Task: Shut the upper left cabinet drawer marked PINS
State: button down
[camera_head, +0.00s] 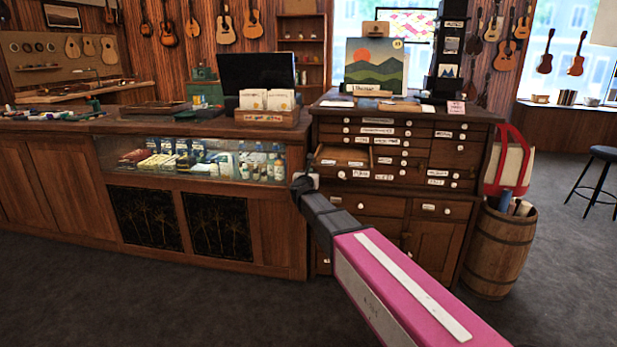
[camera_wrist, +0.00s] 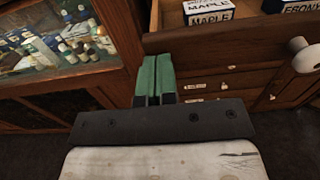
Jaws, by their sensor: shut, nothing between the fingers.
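The wooden cabinet (camera_head: 455,155) has several labelled drawers with white knobs. A drawer at its upper left (camera_head: 345,156) stands pulled out, its inside showing; I cannot read PINS on its front. In the wrist view, an open drawer front (camera_wrist: 235,38) with a white knob (camera_wrist: 305,54) crosses the upper right. Boxes marked MAPLE (camera_wrist: 208,12) and EBONY (camera_wrist: 300,6) show behind it. My gripper (camera_wrist: 153,78) has its green fingers shut together and empty, just left of and below that drawer front. In the head view my gripper (camera_head: 303,181) is at the cabinet's left edge, partly hidden by my wrist.
A glass display case (camera_head: 200,160) with small bottles and boxes adjoins the cabinet on the left. A barrel (camera_head: 499,250) stands to its right, with a stool (camera_head: 598,170) beyond. A painting (camera_head: 376,66) and papers stand on top. The carpet in front is clear.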

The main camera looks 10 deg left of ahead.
jog(key=shift+w, duration=0.1)
jog(key=w, duration=1.8)
jog(key=w+d, duration=0.1)
jog(key=w, duration=0.8)
jog(key=shift+w, duration=0.35)
jog(key=shift+s, duration=0.1)
